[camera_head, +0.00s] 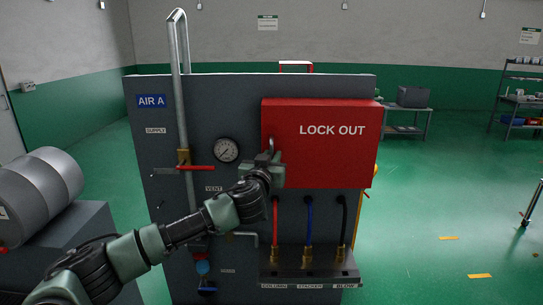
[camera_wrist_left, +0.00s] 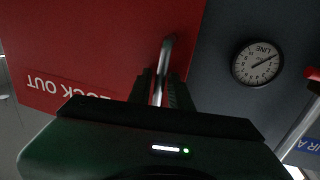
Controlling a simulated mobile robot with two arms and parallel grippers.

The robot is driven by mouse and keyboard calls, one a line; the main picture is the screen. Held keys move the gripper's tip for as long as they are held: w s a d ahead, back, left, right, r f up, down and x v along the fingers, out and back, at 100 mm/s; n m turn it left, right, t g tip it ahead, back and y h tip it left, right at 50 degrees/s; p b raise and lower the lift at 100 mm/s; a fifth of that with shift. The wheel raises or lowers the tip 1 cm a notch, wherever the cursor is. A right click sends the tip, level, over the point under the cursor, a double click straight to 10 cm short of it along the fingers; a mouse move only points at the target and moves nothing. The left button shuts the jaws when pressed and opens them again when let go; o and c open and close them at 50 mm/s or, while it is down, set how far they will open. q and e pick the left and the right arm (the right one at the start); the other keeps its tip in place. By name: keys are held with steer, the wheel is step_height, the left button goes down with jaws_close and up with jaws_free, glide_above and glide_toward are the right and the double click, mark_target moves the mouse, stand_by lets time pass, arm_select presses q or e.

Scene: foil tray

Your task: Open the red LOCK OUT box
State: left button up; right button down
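The red LOCK OUT box (camera_head: 325,155) is mounted on the upper right of a grey panel, and its front looks closed. It also fills the upper left of the left wrist view (camera_wrist_left: 90,45), with its lettering upside down. A metal bar handle (camera_head: 271,144) stands at the box's left edge; it also shows in the left wrist view (camera_wrist_left: 166,50). My left gripper (camera_wrist_left: 162,88) is at this handle, with a finger close on each side; it looks shut on it. In the head view my wrist partly hides the gripper (camera_head: 272,160). My right gripper is not in view.
A pressure gauge (camera_head: 227,150) and a red-handled valve (camera_head: 196,168) on a vertical pipe lie left of the box. Red, blue and black hoses (camera_head: 309,220) hang below it. The green floor at right is mostly clear.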

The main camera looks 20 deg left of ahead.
arm_select(q)
jaws_close()
stand_by(1.4)
